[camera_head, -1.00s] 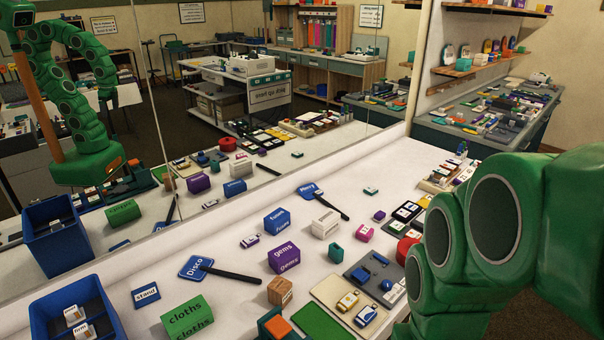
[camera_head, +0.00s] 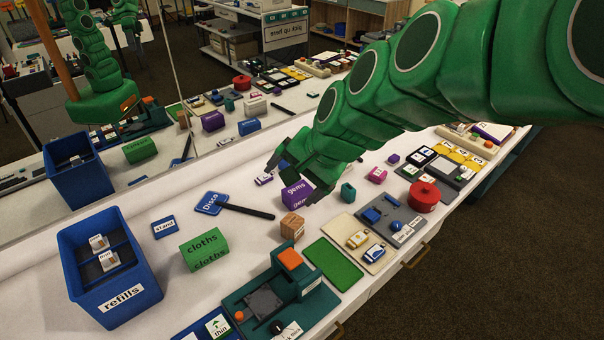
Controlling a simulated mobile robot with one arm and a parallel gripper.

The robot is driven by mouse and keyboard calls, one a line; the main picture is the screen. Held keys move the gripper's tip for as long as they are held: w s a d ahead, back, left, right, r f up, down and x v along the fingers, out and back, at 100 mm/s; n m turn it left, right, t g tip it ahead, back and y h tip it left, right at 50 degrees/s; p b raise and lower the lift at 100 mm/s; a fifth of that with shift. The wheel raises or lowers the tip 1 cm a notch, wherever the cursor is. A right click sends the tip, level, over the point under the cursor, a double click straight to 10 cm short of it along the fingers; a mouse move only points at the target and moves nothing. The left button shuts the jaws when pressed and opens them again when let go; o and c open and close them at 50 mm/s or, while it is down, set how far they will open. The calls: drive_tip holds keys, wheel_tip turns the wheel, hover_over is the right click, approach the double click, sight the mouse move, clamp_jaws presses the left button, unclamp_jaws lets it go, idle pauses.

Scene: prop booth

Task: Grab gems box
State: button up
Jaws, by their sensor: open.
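The purple gems box (camera_head: 294,194) stands on the white table near the middle of the head view, with "gems" lettered on its front. My gripper (camera_head: 291,181) is over it, with dark fingers spread, one toward the box's upper left and one toward its right. The jaws are open. My green arm and hand hide part of the box's top and right side. I cannot tell whether the fingers touch it.
A wooden cube (camera_head: 292,226) is close in front of the box. A black-handled Disco sign (camera_head: 211,203) lies to its left, and a teal block (camera_head: 348,191) stands to its right. A green cloths box (camera_head: 205,249) and blue refills bin (camera_head: 115,285) are farther left. A mirror lines the back.

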drive_tip(key=w+a+r+m+t+y, duration=0.4)
drive_tip(key=w+a+m, duration=0.4)
drive_tip(key=w+a, duration=0.7)
drive_tip(key=w+a+f+m+t+h, duration=0.1)
drive_tip(key=w+a+m+t, duration=0.15)
drive_tip(key=w+m, duration=0.3)
drive_tip(key=w+a+f+m+t+h, duration=0.1)
drive_tip(key=w+a+f+m, duration=0.1)
drive_tip(key=w+a+m, duration=0.4)
drive_tip(key=m+g+h, duration=0.2)
drive_tip(key=m+h, duration=1.5)
drive_tip(key=m, duration=0.4)
approach(293, 191)
drive_tip(key=w, duration=0.2)
drive_tip(key=w+f, duration=0.1)
drive_tip(key=shift+d+t, duration=0.25)
drive_tip(key=shift+d, duration=0.1)
drive_tip(key=shift+s+d+f+m+h, duration=0.3)
drive_tip(key=shift+d+m+h, duration=0.15)
drive_tip(key=shift+m, duration=0.1)
drive_tip(key=shift+w+d+f, duration=0.1)
drive_tip(key=shift+d, duration=0.15)
drive_tip(key=shift+x, duration=3.55)
drive_tip(key=shift+d+f, duration=0.1)
drive_tip(key=shift+f, duration=0.1)
drive_tip(key=shift+c, duration=0.3)
